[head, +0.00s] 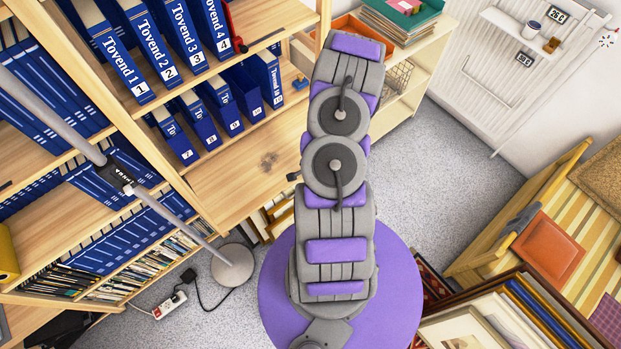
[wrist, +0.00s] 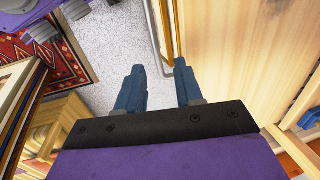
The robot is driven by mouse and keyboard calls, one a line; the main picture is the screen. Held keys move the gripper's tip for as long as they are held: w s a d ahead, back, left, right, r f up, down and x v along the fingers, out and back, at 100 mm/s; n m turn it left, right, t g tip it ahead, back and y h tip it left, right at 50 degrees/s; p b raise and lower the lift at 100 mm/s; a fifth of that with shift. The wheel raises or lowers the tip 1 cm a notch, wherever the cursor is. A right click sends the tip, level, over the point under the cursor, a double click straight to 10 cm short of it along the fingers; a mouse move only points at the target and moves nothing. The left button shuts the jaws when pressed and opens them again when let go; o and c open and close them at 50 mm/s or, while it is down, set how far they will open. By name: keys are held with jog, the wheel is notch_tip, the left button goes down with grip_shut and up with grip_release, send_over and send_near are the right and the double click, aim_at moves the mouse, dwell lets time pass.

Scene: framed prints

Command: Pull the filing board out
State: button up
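In the wrist view my gripper (wrist: 160,70) is open, its two blue-grey fingers spread apart. A narrow upright edge or rail (wrist: 161,45), pale with a brown strip, runs down between and just beyond the fingertips. It borders a light wooden panel (wrist: 230,60) on the right. I cannot tell whether the fingers touch it. In the head view a light wooden board surface (head: 240,180) shows below the lower binder row; I cannot tell for certain that it is the filing board. My own arm hides my gripper in the head view.
Shelves with blue binders (head: 133,62) stand at the left. A lamp base (head: 232,265) and power strip (head: 170,304) are on the floor. Framed pictures (head: 500,320) and a wooden bench (head: 530,215) are at right. Grey floor (head: 440,165) is clear between.

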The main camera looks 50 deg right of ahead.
notch_tip(320, 180, up, 14)
jog(key=s+a, duration=0.1)
jog(key=s, duration=0.1)
jog(key=shift+s+f+p, duration=0.25)
jog(key=shift+p, duration=0.05)
dwell(0.6)
jog(key=w+a+r+n+g+y+b, duration=0.15)
jog(key=w+a+r+n+b, duration=0.3)
jog(key=a+r+n, duration=0.8)
jog(key=s+a+r+n+g+h+b, duration=0.1)
jog(key=s+a+r+n+g+b, duration=0.1)
jog(key=s+a+r+n, duration=0.6)
jog(key=s+a+r+b, duration=0.1)
jog(key=s+a+r, duration=0.3)
jog(key=s+a, duration=0.2)
jog(key=shift+a, duration=0.35)
jog(key=shift+d+g, duration=0.1)
jog(key=shift+g, duration=0.15)
